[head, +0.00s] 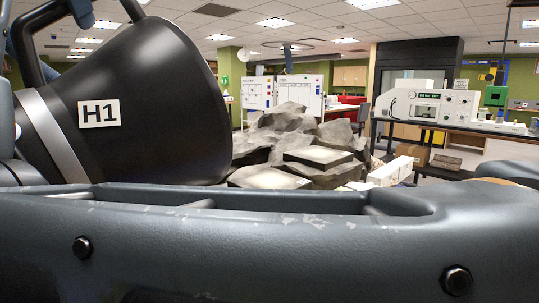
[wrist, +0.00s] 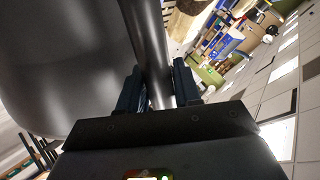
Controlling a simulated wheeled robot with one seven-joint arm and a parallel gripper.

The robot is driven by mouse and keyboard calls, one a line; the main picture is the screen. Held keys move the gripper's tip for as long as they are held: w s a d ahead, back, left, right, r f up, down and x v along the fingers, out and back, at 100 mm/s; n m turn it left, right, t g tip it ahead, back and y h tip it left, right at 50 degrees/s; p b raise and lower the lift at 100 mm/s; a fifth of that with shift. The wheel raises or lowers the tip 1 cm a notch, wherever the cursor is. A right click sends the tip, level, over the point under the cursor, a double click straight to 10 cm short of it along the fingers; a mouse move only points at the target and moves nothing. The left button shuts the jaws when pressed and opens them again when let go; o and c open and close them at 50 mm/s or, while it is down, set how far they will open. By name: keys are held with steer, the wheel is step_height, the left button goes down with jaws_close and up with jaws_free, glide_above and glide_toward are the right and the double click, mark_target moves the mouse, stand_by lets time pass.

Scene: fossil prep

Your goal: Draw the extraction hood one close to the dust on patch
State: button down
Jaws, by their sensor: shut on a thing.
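The extraction hood one (head: 155,110) is a large black cone with a white H1 label and a grey band, at the left of the head view. Its wide mouth faces right, toward the rock pile. In the wrist view the hood (wrist: 60,60) fills the left side. My gripper (wrist: 160,88) is shut on the hood's dark bar handle (wrist: 150,45), which passes between the two fingers. A grey rock pile (head: 290,125) stands just right of the hood's mouth, with pale flat-topped patches (head: 318,155) on it. I cannot tell which patch carries the dust.
My own grey body part crosses the bottom of the head view and hides the pile's base. A bench with a white instrument (head: 432,105) stands at right. Cardboard boxes (head: 412,154) and a pale block (head: 390,171) lie right of the pile.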

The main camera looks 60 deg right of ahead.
steer(key=shift+s+d, duration=0.15)
steer(key=shift+s, duration=0.2)
steer(key=s, duration=0.2)
steer(key=s+d+b, duration=0.1)
steer(key=s, duration=0.2)
steer(key=s+d+b, duration=0.1)
steer(key=s, duration=0.2)
steer(key=shift+s+d, duration=0.1)
steer(key=shift+s, duration=0.1)
steer(key=c, duration=0.7)
jaws_free()
steer(key=shift+r, duration=0.1)
